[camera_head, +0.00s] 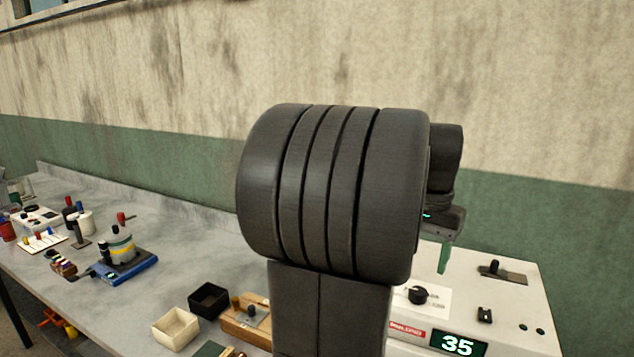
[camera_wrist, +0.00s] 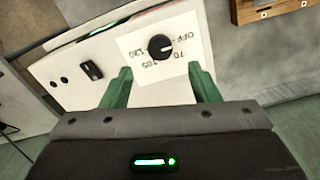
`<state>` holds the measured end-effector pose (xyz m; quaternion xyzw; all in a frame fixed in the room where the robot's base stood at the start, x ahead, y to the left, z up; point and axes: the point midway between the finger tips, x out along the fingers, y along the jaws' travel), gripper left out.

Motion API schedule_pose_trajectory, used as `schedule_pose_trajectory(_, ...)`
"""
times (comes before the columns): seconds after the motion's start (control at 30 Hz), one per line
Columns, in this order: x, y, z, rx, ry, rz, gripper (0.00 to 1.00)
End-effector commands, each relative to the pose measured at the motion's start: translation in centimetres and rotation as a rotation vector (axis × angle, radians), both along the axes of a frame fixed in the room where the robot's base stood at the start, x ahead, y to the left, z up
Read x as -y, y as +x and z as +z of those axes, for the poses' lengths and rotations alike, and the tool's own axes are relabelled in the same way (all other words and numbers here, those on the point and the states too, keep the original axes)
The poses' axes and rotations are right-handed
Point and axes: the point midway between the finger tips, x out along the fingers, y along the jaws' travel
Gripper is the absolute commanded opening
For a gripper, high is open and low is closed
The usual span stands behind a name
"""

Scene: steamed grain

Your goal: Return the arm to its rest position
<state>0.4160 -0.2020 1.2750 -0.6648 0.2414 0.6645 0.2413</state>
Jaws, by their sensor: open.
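My arm stands raised in the middle of the head view and hides part of the bench behind it. My gripper shows at the arm's right side, with one green finger (camera_head: 444,258) visible above the white machine. In the wrist view my gripper (camera_wrist: 162,88) has two green fingers set wide apart with nothing between them. Beyond the fingers is the white machine's (camera_wrist: 75,75) front panel with a black dial (camera_wrist: 160,47). The fingers appear apart from the dial, though the exact distance cannot be told.
The white machine (camera_head: 520,290) stands at the right with a display reading 35. Left of my arm are a cream box (camera_head: 175,328), a black box (camera_head: 209,300) and a wooden block (camera_head: 240,322). A blue-based device (camera_head: 125,265) sits farther left on the grey bench (camera_head: 185,235).

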Motion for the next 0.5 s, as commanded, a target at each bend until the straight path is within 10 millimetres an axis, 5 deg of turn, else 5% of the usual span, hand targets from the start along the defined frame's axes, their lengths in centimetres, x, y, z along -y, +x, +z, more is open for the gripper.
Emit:
schedule_pose_trajectory(0.37, 0.0, 0.0, 6.6, 0.003, -0.001, 0.000, 0.55)
schedule_pose_trajectory(0.5, 0.0, -0.1, 4.1, -0.004, 0.002, 0.000, 0.55)
